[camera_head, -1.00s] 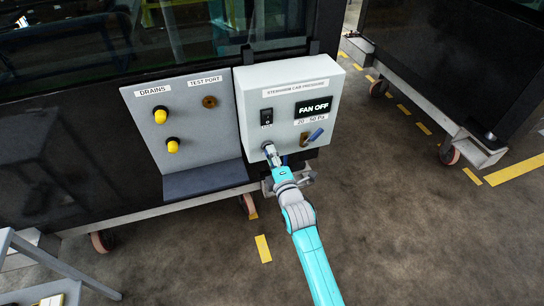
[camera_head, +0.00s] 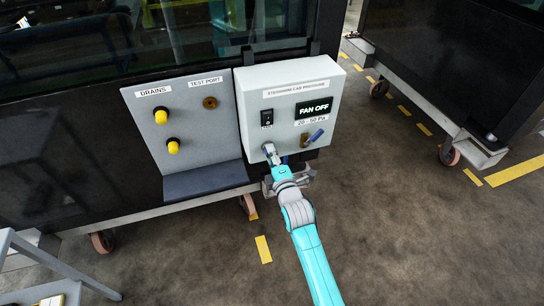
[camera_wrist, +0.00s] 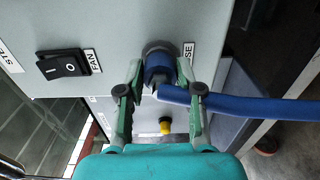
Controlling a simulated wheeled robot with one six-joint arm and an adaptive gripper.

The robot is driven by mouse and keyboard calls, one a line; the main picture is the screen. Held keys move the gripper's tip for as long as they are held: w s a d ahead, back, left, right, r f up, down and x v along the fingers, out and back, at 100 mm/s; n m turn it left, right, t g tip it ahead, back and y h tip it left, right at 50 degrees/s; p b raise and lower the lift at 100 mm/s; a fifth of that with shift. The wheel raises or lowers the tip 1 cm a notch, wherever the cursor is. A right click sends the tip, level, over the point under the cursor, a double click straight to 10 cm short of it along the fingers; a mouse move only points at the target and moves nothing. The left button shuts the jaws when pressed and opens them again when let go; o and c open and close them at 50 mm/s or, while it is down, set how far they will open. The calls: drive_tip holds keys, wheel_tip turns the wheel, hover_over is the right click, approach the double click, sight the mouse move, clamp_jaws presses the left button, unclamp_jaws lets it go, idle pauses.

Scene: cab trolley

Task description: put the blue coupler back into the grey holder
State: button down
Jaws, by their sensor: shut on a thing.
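The blue coupler (camera_wrist: 157,72) sits between the fingertips of my gripper (camera_wrist: 160,80) in the wrist view, with a blue hose (camera_wrist: 250,105) running from it to the right. Its front end is at a dark grey round holder (camera_wrist: 154,46) on the control box face. Whether it is fully seated inside cannot be told. In the head view my gripper (camera_head: 271,154) is at the lower left of the grey control box (camera_head: 250,110), shut on the coupler, which is mostly hidden there by the gripper.
A grey panel (camera_head: 190,105) with two yellow drain caps stands to the left.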

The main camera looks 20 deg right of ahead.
drive_tip(key=shift+w, duration=0.1)
drive_tip(key=c, duration=0.7)
unclamp_jaws()
drive_tip(key=s, duration=1.2)
drive_tip(key=shift+o, duration=0.3)
drive_tip(key=o, duration=0.6)
drive_tip(key=shift+o, duration=0.2)
drive_tip(key=shift+s, duration=0.1)
